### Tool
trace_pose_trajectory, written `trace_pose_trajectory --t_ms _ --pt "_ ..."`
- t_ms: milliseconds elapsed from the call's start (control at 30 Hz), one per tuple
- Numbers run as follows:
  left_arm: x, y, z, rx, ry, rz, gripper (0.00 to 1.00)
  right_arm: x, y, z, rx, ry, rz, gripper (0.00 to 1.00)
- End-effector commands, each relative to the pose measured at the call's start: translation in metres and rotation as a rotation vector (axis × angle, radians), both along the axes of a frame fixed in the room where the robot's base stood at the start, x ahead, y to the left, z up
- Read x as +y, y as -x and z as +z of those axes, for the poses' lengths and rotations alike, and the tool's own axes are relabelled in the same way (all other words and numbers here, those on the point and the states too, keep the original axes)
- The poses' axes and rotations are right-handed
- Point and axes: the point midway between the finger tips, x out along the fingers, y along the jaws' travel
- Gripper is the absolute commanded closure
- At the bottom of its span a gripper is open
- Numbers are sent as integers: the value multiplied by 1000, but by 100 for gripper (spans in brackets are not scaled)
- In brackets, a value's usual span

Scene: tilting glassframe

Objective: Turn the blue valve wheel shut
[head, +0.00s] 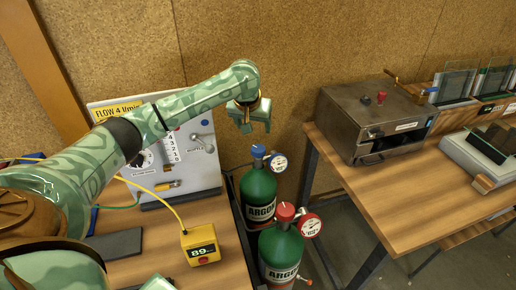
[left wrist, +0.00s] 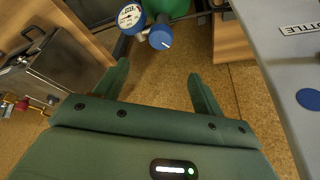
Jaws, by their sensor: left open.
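The blue valve wheel (head: 258,150) sits on top of the rear green argon cylinder (head: 258,188), beside a round gauge (head: 278,162). In the left wrist view the blue wheel (left wrist: 160,38) shows beyond the fingertips, with the gauge (left wrist: 130,17) to its left. My left gripper (head: 256,129) is open and empty, in the air above and slightly left of the wheel in the head view, apart from it. The left wrist view shows its two spread fingers (left wrist: 159,70) with nothing between them. My right gripper cannot be made out.
A front argon cylinder (head: 280,252) with a red wheel (head: 285,211) stands close by. A flow panel (head: 205,150) rises to the left, with a yellow box (head: 200,243) on the bench. A metal oven (head: 365,120) stands on the right-hand table (head: 410,195).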

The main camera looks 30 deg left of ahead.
Motion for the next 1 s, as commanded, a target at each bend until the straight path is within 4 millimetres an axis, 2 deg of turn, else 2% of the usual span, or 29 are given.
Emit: trace_pose_trajectory --t_ms 33,300,500,700,1000 --pt "1 -3 -16 4 0 2 31 0 1 -9 3 0 0 64" --pt "9 -29 -82 5 0 1 31 3 11 -40 20 -4 -1 64" --pt "14 -43 -117 3 -2 -1 31 10 14 -58 28 -12 -1 64" --pt "17 -50 -131 2 -4 -3 31 12 16 -65 32 -14 0 64" --pt "17 -51 -131 1 -3 -3 31 8 16 -64 32 -10 1 64"
